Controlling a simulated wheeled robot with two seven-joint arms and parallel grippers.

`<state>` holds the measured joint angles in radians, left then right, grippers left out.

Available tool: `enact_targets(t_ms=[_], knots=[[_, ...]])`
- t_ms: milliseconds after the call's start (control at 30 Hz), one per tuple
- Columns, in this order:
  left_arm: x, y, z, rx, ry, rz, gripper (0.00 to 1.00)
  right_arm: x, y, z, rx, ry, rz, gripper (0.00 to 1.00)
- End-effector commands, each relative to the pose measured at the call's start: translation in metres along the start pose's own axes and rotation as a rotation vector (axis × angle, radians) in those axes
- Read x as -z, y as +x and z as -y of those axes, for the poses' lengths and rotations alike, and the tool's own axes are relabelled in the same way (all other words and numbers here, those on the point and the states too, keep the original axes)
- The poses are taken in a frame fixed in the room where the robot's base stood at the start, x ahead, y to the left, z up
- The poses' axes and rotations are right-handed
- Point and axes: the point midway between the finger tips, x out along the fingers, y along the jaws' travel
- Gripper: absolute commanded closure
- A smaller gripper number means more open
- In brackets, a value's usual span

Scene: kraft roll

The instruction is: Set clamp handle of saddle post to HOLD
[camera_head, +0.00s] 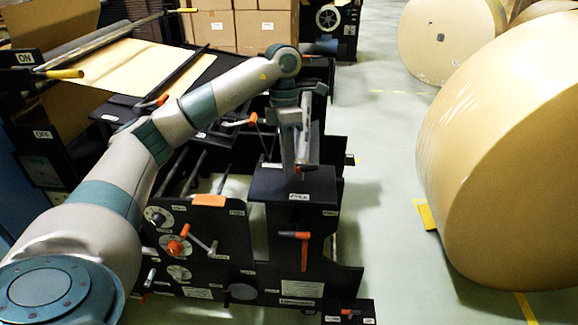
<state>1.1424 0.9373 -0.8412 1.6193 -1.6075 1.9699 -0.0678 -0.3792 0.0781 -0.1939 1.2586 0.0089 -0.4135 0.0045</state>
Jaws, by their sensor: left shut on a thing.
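The saddle post (265,186) is a black block standing in the middle of the view, with a small white label on its front whose wording is too small to read surely. My left gripper (301,168) points down at the top of this post. It is shut on the clamp handle there, which the fingers mostly hide; only a small reddish bit shows at the fingertips. Which setting the handle points to cannot be told. My right gripper is not in view.
An orange lever (290,235) sticks out on the post's lower front. A black panel with dials (178,248) and cranks stands to the left. Large kraft rolls (510,150) fill the right side. The pale floor (385,220) between is clear. Cardboard boxes (215,28) stand behind.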

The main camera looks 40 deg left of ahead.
Motion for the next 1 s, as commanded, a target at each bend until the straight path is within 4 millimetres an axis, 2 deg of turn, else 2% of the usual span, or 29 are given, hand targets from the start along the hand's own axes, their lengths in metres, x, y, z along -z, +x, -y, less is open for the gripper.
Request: enact_targets(t_ms=[400,1000], knots=[[-0.0033,-0.0031,-0.0092,-0.002,0.279,-0.054,1.0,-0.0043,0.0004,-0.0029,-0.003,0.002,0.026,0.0],[-0.0041,-0.0033,-0.0111,-0.003,0.34,-0.066,1.0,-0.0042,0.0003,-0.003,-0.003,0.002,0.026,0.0]])
